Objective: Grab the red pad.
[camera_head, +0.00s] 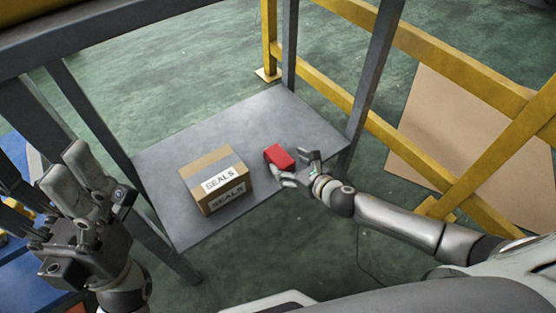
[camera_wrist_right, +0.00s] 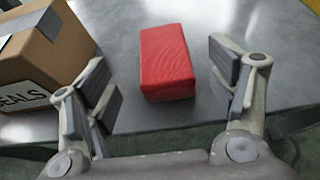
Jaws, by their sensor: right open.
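The red pad (camera_head: 279,156) is a small red block lying on a grey metal shelf (camera_head: 275,109). In the right wrist view the red pad (camera_wrist_right: 166,62) sits between and just beyond the fingers of my right gripper (camera_wrist_right: 165,95), with a gap on each side. In the head view my right gripper (camera_head: 296,169) is at the pad's near right side, open and empty. My left gripper (camera_head: 76,182) is at the left of the head view, away from the pad, fingers apart and empty.
A cardboard box labelled SEALS (camera_head: 208,165) stands on the shelf left of the pad, close to my right gripper's left finger in the wrist view. Dark shelf posts (camera_head: 376,75) and a yellow railing (camera_head: 443,55) stand around. The shelf's back part is clear.

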